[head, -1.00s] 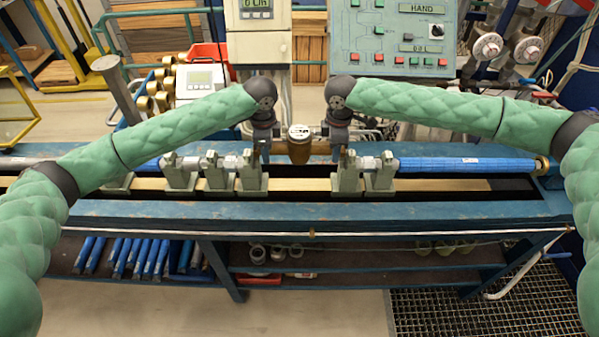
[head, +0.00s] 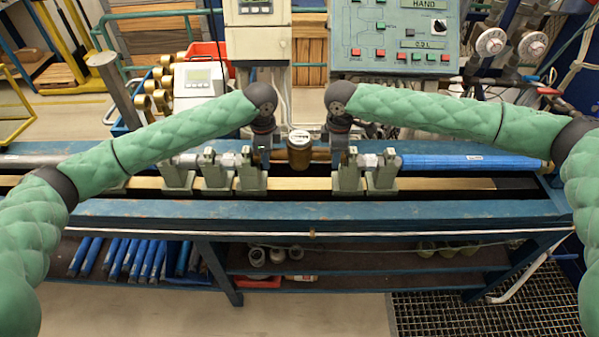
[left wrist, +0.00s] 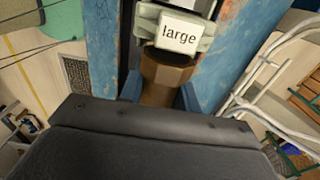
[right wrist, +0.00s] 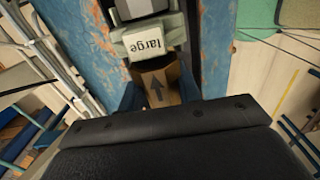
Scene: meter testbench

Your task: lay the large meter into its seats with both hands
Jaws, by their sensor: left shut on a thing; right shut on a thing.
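The large meter (head: 299,157) is a brass body with a round white register on top, held level between my grippers. My left gripper (head: 263,152) is shut on its left pipe end, and my right gripper (head: 338,153) is shut on its right pipe end. In the wrist views, the brass end in the left (left wrist: 168,72) and the arrow-marked end in the right (right wrist: 157,88) line up with grey seats labelled "large" (left wrist: 178,36) (right wrist: 145,44). In the head view, the seats (head: 250,178) (head: 348,180) stand just outside the grippers. I cannot tell whether the meter touches them.
More grey supports stand on the rail at left (head: 178,178) and right (head: 383,178). A blue pipe (head: 455,162) runs to the right. The blue bench beam (head: 320,210) lies in front, clear. A control panel (head: 395,35) and a display box (head: 257,30) stand behind.

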